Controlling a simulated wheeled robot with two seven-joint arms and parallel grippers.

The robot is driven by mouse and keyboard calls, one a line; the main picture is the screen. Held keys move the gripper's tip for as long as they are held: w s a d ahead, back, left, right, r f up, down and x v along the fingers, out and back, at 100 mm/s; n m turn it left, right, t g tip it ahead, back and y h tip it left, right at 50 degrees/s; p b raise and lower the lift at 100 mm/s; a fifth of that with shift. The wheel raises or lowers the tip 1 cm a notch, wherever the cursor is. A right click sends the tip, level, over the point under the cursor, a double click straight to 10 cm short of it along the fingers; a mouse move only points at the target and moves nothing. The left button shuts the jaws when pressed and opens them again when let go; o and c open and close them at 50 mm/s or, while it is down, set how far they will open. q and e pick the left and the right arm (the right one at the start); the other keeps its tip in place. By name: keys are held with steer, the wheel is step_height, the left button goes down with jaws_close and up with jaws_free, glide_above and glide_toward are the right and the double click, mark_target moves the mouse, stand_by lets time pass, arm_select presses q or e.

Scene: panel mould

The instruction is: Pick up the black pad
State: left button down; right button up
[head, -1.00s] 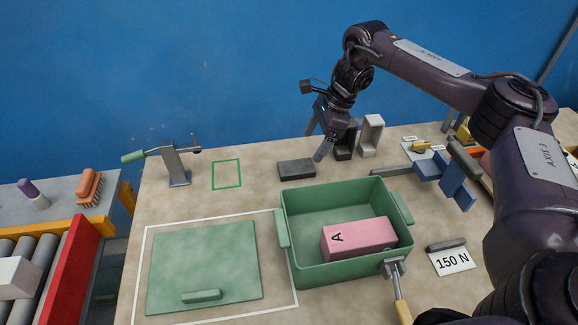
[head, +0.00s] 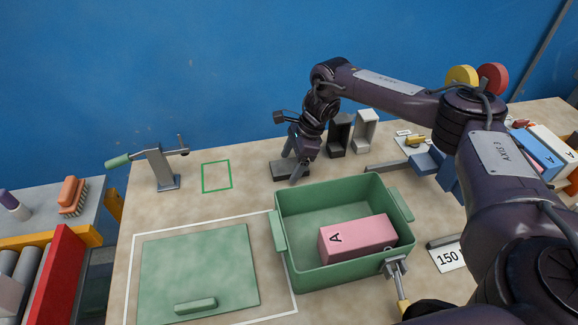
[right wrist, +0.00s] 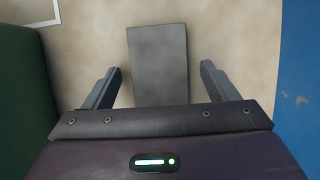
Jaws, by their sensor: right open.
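The black pad (head: 279,171) is a flat dark block lying on the table behind the green box. In the right wrist view the pad (right wrist: 157,62) lies between the two open fingers, with a gap on each side. My right gripper (head: 294,170) is open over the pad, and its fingers hide part of it in the head view. The gripper also shows in the right wrist view (right wrist: 160,85). Whether the fingertips touch the table is hard to tell. My left gripper is not in view.
A green box (head: 300,275) with a pink block (head: 358,238) inside stands just in front of the pad. A dark holder (head: 339,135) and a white holder (head: 365,131) stand to the right. A green-outlined square (head: 217,177) and a clamp (head: 160,165) are to the left.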

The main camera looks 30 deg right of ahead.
steer(key=shift+f, duration=0.3)
stand_by(0.4)
steer(key=c, duration=1.1)
steer(key=shift+r, duration=0.1)
